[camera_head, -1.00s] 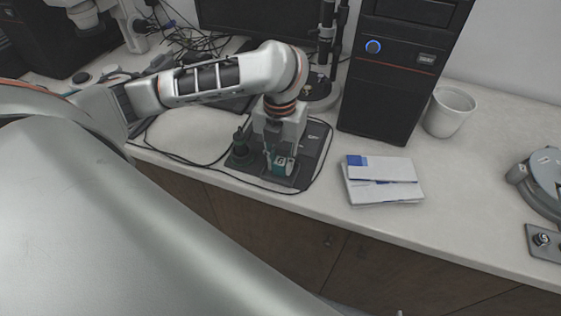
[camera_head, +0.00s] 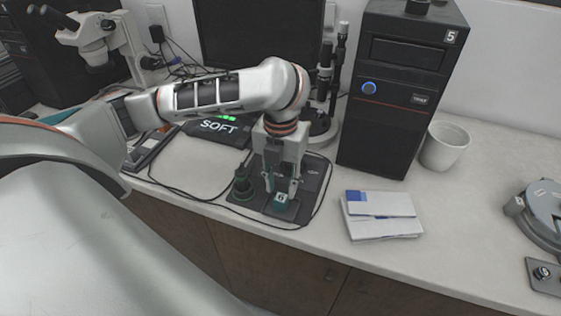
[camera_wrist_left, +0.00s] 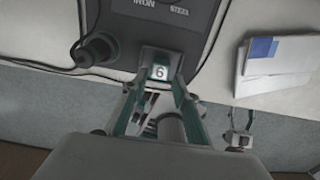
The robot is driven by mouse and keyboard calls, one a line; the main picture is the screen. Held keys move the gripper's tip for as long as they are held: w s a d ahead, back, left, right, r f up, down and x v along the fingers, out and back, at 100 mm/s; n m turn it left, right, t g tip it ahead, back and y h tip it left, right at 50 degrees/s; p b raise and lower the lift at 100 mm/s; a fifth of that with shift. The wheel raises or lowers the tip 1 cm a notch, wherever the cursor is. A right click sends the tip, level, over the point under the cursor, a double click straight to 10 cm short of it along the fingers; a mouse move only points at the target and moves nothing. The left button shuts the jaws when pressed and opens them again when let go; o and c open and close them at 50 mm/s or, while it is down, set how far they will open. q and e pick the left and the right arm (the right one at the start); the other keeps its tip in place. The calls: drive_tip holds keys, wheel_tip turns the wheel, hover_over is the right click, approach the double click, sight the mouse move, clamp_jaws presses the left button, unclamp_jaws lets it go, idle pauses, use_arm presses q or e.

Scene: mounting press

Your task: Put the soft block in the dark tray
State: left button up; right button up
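My left gripper (camera_head: 282,188) is over a dark pad (camera_head: 315,178), its fingers apart above a small teal block marked 6 (camera_head: 281,199). In the left wrist view the fingertips (camera_wrist_left: 162,84) lie just short of the block (camera_wrist_left: 160,72), which stays on the pad. The pad carries the words IRON and STEEL. A dark device (camera_head: 219,127) behind it shows SOFT and a green-lit strip. Beyond the counter edge in the left wrist view, what looks like my right gripper (camera_wrist_left: 239,118) has its small fingers apart. I cannot tell which thing is the dark tray.
A dark green round-based piece (camera_head: 243,186) stands left of the block. White papers (camera_head: 381,214) lie right of the pad. A computer tower (camera_head: 402,100), a white cup (camera_head: 443,147) and a microscope (camera_head: 95,35) stand behind. A cable loops around the pad. Counter near the papers is clear.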

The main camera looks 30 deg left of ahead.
sight(281, 198)
use_arm(q)
wheel_tip(281, 198, up, 7)
drive_tip(key=p, duration=0.1)
drive_tip(key=shift+p, duration=0.35)
idle(0.4)
